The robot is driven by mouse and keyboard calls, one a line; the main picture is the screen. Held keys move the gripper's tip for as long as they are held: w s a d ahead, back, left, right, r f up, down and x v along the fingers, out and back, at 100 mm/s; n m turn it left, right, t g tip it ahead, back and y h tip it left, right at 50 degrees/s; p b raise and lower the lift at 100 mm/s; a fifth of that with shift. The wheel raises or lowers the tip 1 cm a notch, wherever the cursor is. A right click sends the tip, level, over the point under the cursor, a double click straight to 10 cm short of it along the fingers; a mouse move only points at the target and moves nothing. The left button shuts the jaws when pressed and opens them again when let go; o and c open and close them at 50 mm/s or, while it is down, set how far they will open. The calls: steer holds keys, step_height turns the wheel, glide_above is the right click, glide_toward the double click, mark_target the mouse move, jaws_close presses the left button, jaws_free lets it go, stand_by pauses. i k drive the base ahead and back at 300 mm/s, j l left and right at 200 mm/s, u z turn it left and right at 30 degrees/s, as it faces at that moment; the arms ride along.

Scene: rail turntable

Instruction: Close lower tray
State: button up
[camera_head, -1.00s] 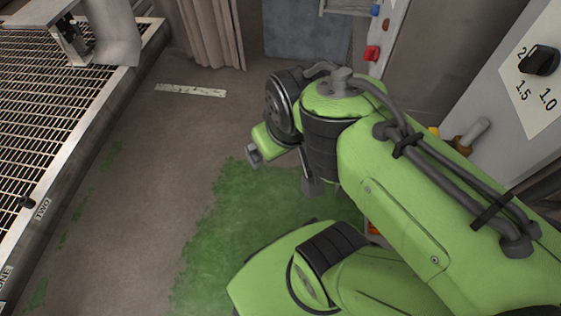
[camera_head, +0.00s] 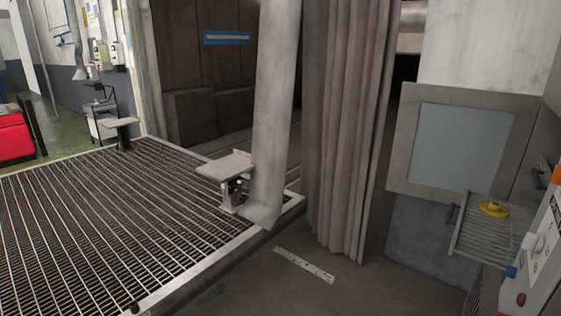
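A grey slatted tray (camera_head: 473,244) sticks out at the right, below a framed panel (camera_head: 460,142) on the wall unit. It looks pulled out, with a dark handle (camera_head: 451,215) at its left side. A small yellow object (camera_head: 494,209) rests on it. I cannot tell from this view whether this is the lower tray, and the part beneath it is partly cut off. My gripper and arm are out of view.
A grated platform (camera_head: 131,309) fills the left, bearing a small flat-topped stand (camera_head: 226,168). A thick grey post (camera_head: 272,110) and a hanging curtain (camera_head: 345,120) stand in the middle. A control panel with coloured knobs (camera_head: 521,299) is at the lower right.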

mark_target(455, 241)
steer(key=i+l+u, duration=0.2)
steer(key=i+l, duration=0.15)
steer(key=i, duration=0.35)
steer(key=i+l+u, duration=0.2)
steer(key=i+l, duration=0.25)
steer(key=i, duration=0.25)
steer(key=i+l+u, duration=0.2)
steer(key=i+l, duration=0.3)
steer(key=i, duration=0.1)
